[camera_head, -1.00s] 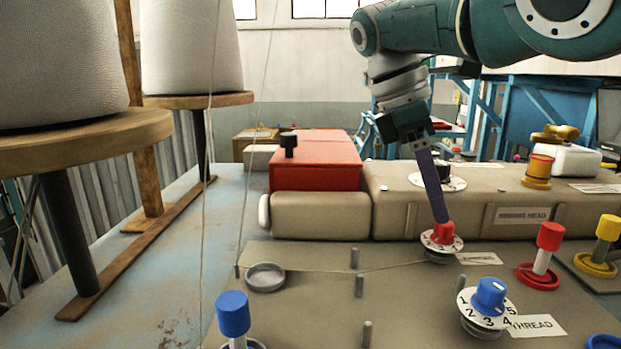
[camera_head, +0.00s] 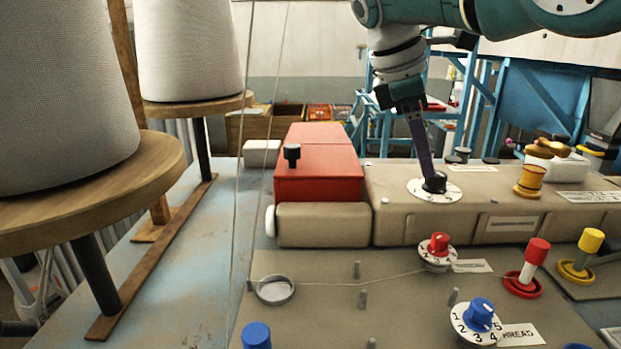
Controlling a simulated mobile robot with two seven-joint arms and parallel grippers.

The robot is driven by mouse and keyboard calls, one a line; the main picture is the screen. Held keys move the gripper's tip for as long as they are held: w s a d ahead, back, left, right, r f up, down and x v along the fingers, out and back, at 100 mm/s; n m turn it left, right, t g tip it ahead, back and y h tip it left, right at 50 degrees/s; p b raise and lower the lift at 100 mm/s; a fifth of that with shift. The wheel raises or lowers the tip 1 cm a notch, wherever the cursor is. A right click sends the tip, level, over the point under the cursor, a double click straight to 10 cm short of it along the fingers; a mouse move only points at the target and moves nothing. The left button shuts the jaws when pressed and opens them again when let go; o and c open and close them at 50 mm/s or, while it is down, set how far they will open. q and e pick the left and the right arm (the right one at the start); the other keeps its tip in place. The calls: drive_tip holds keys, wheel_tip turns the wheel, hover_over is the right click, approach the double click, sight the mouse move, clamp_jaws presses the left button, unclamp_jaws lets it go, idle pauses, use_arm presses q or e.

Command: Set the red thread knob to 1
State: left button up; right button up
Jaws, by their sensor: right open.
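The red thread knob (camera_head: 439,242) sits on a white numbered dial at the front of the sewing machine. A 3 and a 4 show on its near rim; its pointer is too small to read surely. My right gripper (camera_head: 428,172) is open and empty, pointing down, well clear of the red knob. In the picture its dark fingers end at a black knob (camera_head: 435,183) on a white dial on the machine head; I cannot tell whether they touch it. My left gripper is not in view.
A blue knob (camera_head: 480,314) on a numbered dial stands nearer, by a THREAD label. A red-topped post (camera_head: 535,257) and a yellow-topped post (camera_head: 588,244) stand to the right. A thread runs past small pins to a grey cup (camera_head: 275,289). Big white spools (camera_head: 185,50) stand left.

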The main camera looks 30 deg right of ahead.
drive_tip(key=w+d+r+t+h+b, duration=0.1)
drive_tip(key=w+d+r+t+h, duration=0.15)
drive_tip(key=w+d, duration=0.2)
drive_tip(key=w+d+r+t+h+b, duration=0.1)
drive_tip(key=w+d+r+t+h, duration=0.1)
drive_tip(key=w+d+r+t, duration=0.3)
drive_tip(key=w+d+r+n+t+h+b, duration=0.25)
drive_tip(key=d+r+n+t, duration=0.3)
drive_tip(key=r, duration=0.45)
drive_tip(key=w+a+r+n+t+y+b, duration=0.2)
drive_tip(key=a+r+n+t+y, duration=0.75)
drive_tip(key=n, duration=0.45)
drive_tip(key=s+a+f+n+g+y+b, duration=0.2)
drive_tip(key=s+a+f+n+g+y, duration=0.25)
drive_tip(key=a+f+n+y, duration=0.45)
drive_tip(key=n+g+h+b, duration=0.25)
drive_tip(key=n+g, duration=0.55)
drive_tip(key=g, duration=0.6)
approach(443, 237)
drive_tip(key=shift+h, duration=0.3)
drive_tip(key=p+x, duration=0.1)
drive_tip(key=x, duration=0.1)
drive_tip(key=p+x, duration=0.2)
drive_tip(key=x, duration=0.1)
drive_tip(key=p+x, duration=0.2)
drive_tip(key=shift+w+a+f, duration=0.15)
drive_tip(key=shift+a, duration=0.25)
drive_tip(key=shift+f, duration=0.45)
